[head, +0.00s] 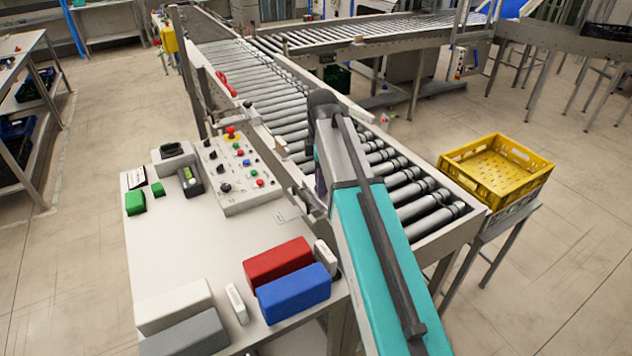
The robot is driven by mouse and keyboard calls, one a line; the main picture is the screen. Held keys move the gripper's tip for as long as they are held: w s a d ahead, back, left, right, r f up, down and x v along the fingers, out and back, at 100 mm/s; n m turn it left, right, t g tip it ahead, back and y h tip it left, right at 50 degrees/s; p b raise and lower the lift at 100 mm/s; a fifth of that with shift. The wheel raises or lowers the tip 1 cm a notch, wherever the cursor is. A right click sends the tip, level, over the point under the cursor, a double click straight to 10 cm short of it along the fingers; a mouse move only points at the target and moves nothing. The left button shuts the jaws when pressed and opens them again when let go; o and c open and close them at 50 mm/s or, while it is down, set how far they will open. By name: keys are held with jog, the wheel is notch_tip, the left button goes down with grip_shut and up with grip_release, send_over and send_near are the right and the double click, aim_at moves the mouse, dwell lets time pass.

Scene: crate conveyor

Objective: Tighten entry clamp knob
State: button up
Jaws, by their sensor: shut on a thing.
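My teal and grey arm reaches from the bottom right up over the near part of the roller conveyor (285,118). Its end is hidden behind its own links, so my gripper and anything in it do not show. I cannot make out the entry clamp knob for certain. A red part (226,84) sits on the conveyor's left side rail, farther up, clear of my arm. The near end of the conveyor, with bare rollers, lies to the right of my arm.
A white table (215,245) left of my arm bears a control panel (222,190) with knobs and buttons, a red box (278,262), a blue box (293,293) and other boxes. A yellow crate (497,172) stands on a stand at right. The visible rollers carry no crate.

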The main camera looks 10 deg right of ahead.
jog(key=m, duration=0.5)
jog(key=shift+s+d+m, duration=0.2)
jog(key=shift+d+m, duration=0.1)
jog(key=m+p, duration=0.1)
jog(key=m, duration=0.4)
jog(key=shift+f+m, duration=0.1)
jog(key=shift+m, duration=0.3)
jog(key=o, duration=1)
jog(key=shift+o, duration=0.2)
jog(key=shift+a, duration=0.1)
jog(key=shift+r, duration=0.2)
